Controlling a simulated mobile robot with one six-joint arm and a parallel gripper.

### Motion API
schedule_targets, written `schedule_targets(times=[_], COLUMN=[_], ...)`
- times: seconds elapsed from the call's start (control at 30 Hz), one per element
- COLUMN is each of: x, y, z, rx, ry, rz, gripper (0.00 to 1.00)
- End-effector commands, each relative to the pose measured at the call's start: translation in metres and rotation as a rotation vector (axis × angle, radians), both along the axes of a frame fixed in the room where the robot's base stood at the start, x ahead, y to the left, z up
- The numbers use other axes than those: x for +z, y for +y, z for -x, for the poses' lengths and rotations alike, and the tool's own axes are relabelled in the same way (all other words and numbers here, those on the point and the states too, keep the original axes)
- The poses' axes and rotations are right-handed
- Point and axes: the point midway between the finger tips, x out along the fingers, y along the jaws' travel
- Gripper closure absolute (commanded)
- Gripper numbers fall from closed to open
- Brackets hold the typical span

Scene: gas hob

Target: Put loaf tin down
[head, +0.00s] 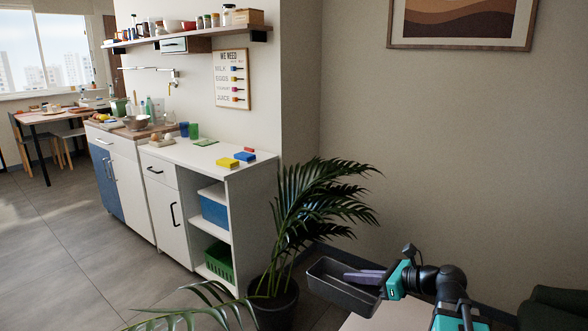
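The loaf tin (338,292) is a dark grey, open-topped rectangular tin at the lower right of the head view. My gripper (362,276), with a teal body and purple-grey fingers, reaches in from the right. Its fingers lie at the tin's right part and appear shut on its wall; the exact contact is partly hidden. The tin appears held in the air, slightly tilted, with floor and wall behind it. The tin looks empty apart from the fingers.
A potted palm (272,300) stands just left of the tin, its fronds spreading close above. A white counter (215,155) with yellow, blue and red blocks stands beyond it. Open floor (60,240) lies at left. A dark green seat (555,308) is at lower right.

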Motion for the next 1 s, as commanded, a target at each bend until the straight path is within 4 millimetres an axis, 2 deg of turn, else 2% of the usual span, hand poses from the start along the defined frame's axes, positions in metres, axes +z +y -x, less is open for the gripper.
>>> schedule_targets(times=[0.03, 1.0], x=[0.011, 0.09], y=[0.0, 0.0], z=[0.0, 0.0], rx=[0.0, -0.001], ry=[0.0, 0.0], rz=[-0.001, -0.003], gripper=[1.0, 1.0])
